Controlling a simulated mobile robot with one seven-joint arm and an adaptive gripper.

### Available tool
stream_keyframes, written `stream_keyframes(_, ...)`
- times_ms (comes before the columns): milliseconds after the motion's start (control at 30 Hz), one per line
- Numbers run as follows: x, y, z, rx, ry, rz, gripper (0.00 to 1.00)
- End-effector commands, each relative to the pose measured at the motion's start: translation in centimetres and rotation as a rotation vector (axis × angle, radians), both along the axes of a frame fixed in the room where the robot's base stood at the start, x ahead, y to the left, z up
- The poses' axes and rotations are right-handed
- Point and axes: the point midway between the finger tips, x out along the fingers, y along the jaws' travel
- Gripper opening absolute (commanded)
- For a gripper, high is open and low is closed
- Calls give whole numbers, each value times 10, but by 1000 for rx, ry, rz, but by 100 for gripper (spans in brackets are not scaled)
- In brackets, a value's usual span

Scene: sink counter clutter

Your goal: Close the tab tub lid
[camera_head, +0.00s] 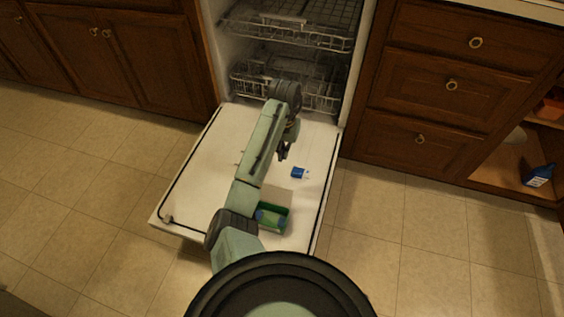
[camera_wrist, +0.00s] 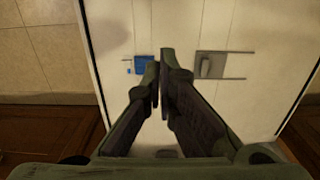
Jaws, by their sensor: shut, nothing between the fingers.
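A green tub (camera_head: 282,228) sits on the lowered dishwasher door, towards its outer edge. My arm hides its left part. A paler area shows within the green rim, but I cannot tell how the lid stands. My gripper (camera_head: 284,154) is above the door, farther in than the tub and apart from it. In the wrist view my gripper (camera_wrist: 159,62) points down with its fingers together and nothing between them. The tub is not clearly seen in the wrist view.
A small blue and white item (camera_head: 299,173) lies on the open dishwasher door (camera_head: 195,170); it also shows as a blue piece (camera_wrist: 140,66) beside my fingers. A grey recessed panel (camera_wrist: 235,65) is in the door. Wire racks (camera_head: 290,85) stand behind. Wooden cabinets flank both sides.

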Motion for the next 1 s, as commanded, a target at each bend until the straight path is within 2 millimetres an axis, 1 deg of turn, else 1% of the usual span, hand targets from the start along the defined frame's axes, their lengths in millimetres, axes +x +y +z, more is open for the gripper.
stream_keyframes(167,-1,1,-30,-1,0,2,0)
stream_keyframes(400,-1,1,-83,-1,-2,3,0)
stream_keyframes(467,-1,1,-95,-1,-3,3,0)
stream_keyframes(500,-7,4,-87,-3,-7,4,0)
stream_keyframes(533,-11,6,-85,-3,-7,4,0)
stream_keyframes(700,-28,11,-80,-2,-7,3,0)
stream_keyframes(833,-34,13,-78,-1,-8,3,0)
stream_keyframes(1000,-36,12,-77,-2,-8,1,0)
